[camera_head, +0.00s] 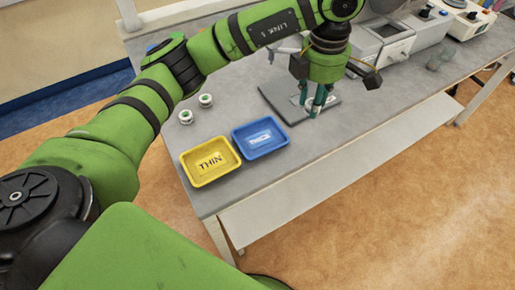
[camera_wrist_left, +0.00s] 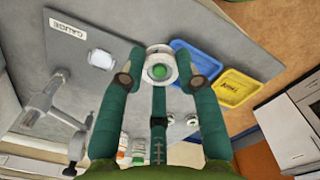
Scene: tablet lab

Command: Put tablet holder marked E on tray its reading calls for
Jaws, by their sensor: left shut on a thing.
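My left gripper (camera_head: 313,108) points down over the dark gauge board (camera_head: 272,91) in the head view. A yellow tray (camera_head: 190,173) labelled THIN and a blue tray (camera_head: 241,145), whose label seems to say THICK, stand side by side near the table's front edge. The gauge's white face (camera_wrist_left: 101,59) shows no legible reading. My right gripper is out of view.
Two more white-and-green holders, one nearer (camera_head: 186,117) and one farther (camera_head: 206,100), stand behind the trays.

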